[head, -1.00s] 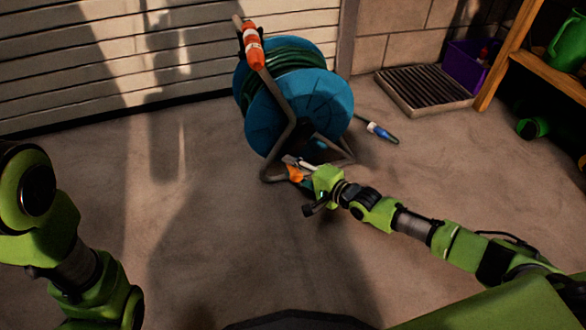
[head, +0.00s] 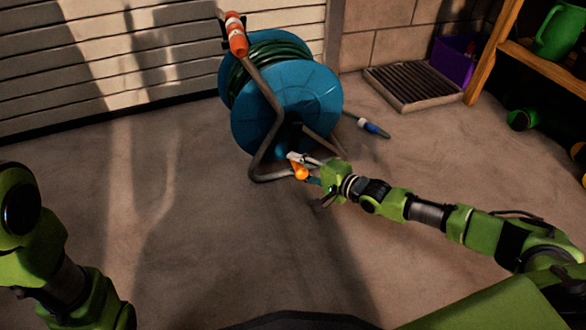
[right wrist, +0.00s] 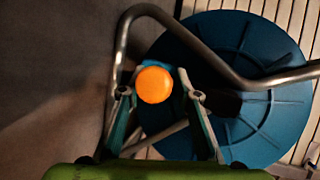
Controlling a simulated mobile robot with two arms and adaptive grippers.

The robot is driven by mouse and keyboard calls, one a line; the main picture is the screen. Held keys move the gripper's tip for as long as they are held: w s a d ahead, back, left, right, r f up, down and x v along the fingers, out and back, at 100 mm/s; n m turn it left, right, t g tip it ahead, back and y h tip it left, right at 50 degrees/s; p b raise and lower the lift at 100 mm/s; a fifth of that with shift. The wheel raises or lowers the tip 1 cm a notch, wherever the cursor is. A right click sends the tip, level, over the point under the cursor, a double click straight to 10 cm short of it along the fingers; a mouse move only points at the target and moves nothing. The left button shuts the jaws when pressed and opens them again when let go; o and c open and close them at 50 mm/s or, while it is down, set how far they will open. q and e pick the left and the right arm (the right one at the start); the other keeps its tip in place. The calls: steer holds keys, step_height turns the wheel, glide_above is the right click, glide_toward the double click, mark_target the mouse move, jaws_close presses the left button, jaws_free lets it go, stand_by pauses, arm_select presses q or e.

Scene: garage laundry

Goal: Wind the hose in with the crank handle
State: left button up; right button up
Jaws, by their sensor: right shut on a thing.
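A hose reel (head: 287,105) with blue side discs stands on the floor in front of the slatted door. Green hose (head: 262,66) is wound on its drum. Its grey tube frame (head: 272,97) has an orange grip at the top. The orange crank handle (head: 299,171) is at the lower front of the near disc. In the right wrist view the handle's round orange end (right wrist: 154,85) lies between the fingers. My right gripper (head: 305,167) is shut on the crank handle. The hose end with a blue and white fitting (head: 373,128) lies on the floor right of the reel. My left gripper is out of view.
A floor grate (head: 412,87) and a purple box (head: 454,60) are at the back right. A wooden shelf (head: 545,65) with a green watering can (head: 558,32) stands at the right edge. The floor left and in front of the reel is clear.

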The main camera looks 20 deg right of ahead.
steer(key=shift+d, duration=0.2)
steer(key=shift+w+d+r, duration=0.1)
steer(key=shift+d, duration=1.1)
steer(key=shift+d+r, duration=0.1)
steer(key=shift+d, duration=1.1)
steer(key=d+r, duration=0.1)
steer(key=d, duration=0.1)
steer(key=d+r+p, duration=0.1)
steer(key=d+r, duration=0.1)
